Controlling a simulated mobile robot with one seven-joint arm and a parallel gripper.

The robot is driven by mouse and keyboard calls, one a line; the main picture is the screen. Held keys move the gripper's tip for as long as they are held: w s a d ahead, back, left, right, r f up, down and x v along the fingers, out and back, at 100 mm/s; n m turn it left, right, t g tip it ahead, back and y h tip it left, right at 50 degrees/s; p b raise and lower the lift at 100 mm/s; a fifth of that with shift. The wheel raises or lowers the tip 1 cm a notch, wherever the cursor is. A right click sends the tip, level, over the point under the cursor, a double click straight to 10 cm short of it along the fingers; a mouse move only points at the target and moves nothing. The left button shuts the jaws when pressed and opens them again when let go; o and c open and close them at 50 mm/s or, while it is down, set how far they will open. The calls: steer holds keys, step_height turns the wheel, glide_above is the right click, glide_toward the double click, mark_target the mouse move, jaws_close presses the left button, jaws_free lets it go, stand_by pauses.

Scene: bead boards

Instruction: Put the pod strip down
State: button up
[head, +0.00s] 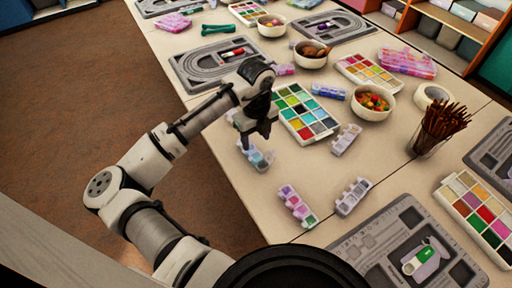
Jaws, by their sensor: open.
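My gripper (254,142) is open and points down near the left edge of the table (222,148). A pale pod strip with blue compartments (262,160) is right at its fingertips, near the table edge. My gripper partly hides this strip, and I cannot tell whether the fingers touch it. Other pod strips lie on the table: a whitish one (346,140) to the right, one with purple and green compartments (297,207) nearer me, a clear one (352,198) beside that, and a blue one (328,91) farther back.
A bead palette box (300,113) lies just right of my gripper, with a grey bead board (190,72) behind. Bowls of beads (372,103) and a cup of brown sticks (435,128) stand farther right. The table between the near strips and my gripper is clear.

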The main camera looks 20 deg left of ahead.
mark_target(256, 151)
step_height(256, 151, up, 7)
steer(key=shift+f+b, duration=0.2)
steer(key=shift+b, duration=0.2)
